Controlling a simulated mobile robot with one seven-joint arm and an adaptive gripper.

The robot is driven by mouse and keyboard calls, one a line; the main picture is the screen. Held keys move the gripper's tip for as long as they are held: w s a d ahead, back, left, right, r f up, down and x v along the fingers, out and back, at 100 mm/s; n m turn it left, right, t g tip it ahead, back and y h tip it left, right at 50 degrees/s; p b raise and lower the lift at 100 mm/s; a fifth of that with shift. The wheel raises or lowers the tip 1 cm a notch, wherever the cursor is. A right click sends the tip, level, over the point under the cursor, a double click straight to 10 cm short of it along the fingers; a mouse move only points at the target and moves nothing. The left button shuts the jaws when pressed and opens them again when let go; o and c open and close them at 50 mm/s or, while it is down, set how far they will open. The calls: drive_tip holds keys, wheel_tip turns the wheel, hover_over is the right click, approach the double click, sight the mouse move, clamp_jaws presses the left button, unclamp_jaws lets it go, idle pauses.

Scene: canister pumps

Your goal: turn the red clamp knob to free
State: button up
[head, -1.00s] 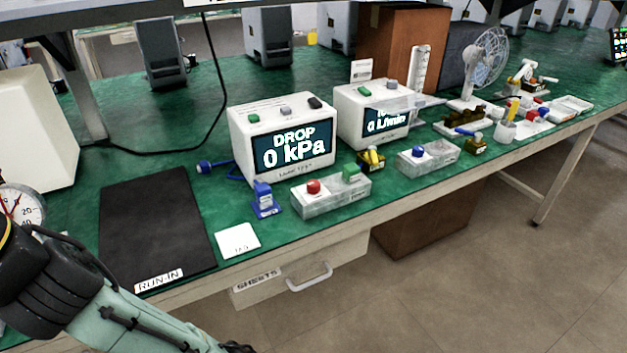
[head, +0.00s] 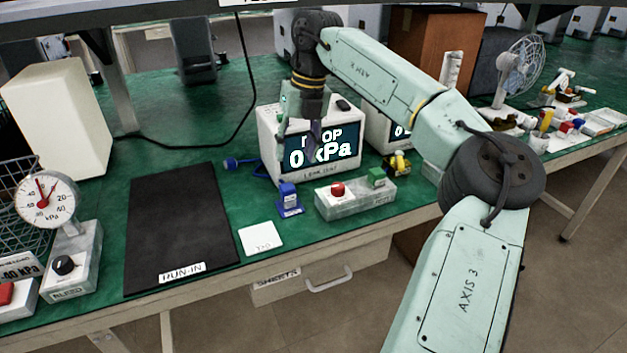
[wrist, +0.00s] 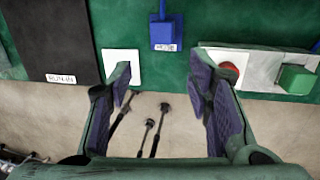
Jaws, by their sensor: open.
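A round red knob (head: 337,189) stands on the left part of a pale grey block (head: 352,208), with a green block (head: 376,177) on its right end. In the wrist view the red knob (wrist: 229,70) is partly hidden behind my right finger. My gripper (head: 299,148) is open and empty, pointing down in front of the pressure display box (head: 268,150), above and left of the knob in the head view. In the wrist view the gap between my fingers (wrist: 161,75) lies left of the knob, over the bench's front edge.
A blue clip-like part (head: 288,200) and a white card (head: 262,237) lie left of the block. A black mat (head: 180,225) marked RUN-IN covers bench further left. A dial gauge (head: 46,198) stands at the far left. A yellow-and-black part (head: 398,163) sits behind the block's right end.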

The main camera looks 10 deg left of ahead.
drive_tip(key=m+h, duration=0.2)
approach(338, 185)
wheel_tip(338, 185, down, 9)
drive_tip(key=shift+s+r+p, duration=0.1)
drive_tip(key=shift+p, duration=0.9)
drive_tip(key=shift+c, duration=0.2)
clamp_jaws()
